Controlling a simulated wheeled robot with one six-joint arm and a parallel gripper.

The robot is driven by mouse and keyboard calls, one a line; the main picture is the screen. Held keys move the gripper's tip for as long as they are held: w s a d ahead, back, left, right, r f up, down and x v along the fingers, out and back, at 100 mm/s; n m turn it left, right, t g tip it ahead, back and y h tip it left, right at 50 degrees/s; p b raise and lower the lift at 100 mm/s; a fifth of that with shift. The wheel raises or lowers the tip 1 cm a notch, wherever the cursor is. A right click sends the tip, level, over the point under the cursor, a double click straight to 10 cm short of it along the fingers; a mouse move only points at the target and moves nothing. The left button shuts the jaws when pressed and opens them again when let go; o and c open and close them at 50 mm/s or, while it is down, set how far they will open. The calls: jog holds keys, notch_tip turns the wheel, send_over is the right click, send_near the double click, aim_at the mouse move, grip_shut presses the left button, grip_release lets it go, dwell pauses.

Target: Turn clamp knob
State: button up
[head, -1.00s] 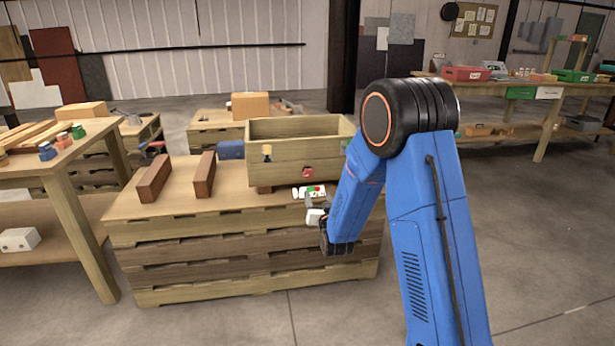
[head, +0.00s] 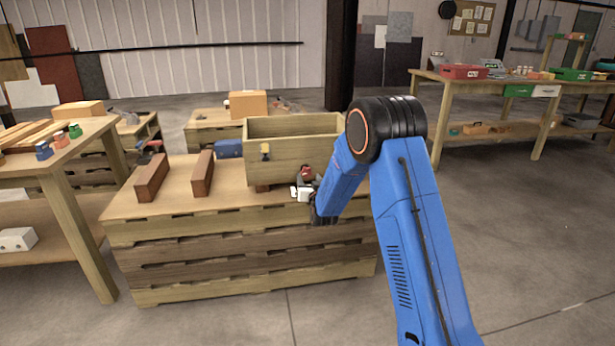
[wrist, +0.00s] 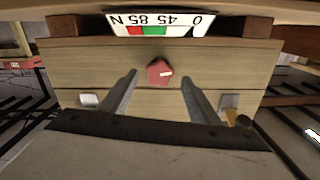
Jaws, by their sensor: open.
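The clamp knob (wrist: 160,71) is a red, lobed knob with a white mark, on the front of the wooden box. In the wrist view it lies between and just beyond the tips of my gripper (wrist: 159,78). The fingers are apart and empty. A white scale plate (wrist: 158,24) with red and green bands and the marks N, 85, 45 and 0 appears upside down above the knob in the wrist view.
The wooden box (head: 280,160) stands on a pallet-built bench (head: 240,215). Two brown blocks (head: 151,178) (head: 203,173) stand to the left on the bench. The floor right of my arm is open.

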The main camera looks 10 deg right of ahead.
aim_at(307, 173)
jog(key=shift+w, duration=1.8)
jog(key=shift+c, duration=0.3)
jog(key=c, duration=1)
jog(key=m, duration=1.2)
jog(key=shift+m, duration=2.3)
